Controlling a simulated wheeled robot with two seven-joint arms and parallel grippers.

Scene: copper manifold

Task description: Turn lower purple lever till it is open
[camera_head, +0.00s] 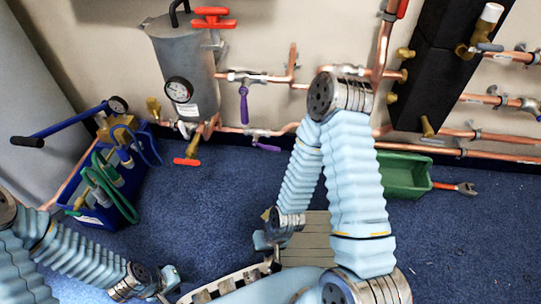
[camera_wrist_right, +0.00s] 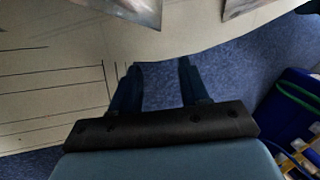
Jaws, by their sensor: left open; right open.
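A second purple lever (camera_head: 243,103) hangs straight down from the upper pipe. My right gripper (camera_head: 265,240) is well below the levers, near the floor, touching neither. In the right wrist view its two dark fingers (camera_wrist_right: 160,78) are apart with nothing between them. My left gripper (camera_head: 170,284) is low at the left, open and far from the levers. No lever shows in the right wrist view.
A blue crate (camera_head: 98,215) with hoses and a pump is on the left, also in the wrist view (camera_wrist_right: 291,115). A green bin (camera_head: 405,175) is on the right. Blue carpet (camera_head: 220,200) between is clear.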

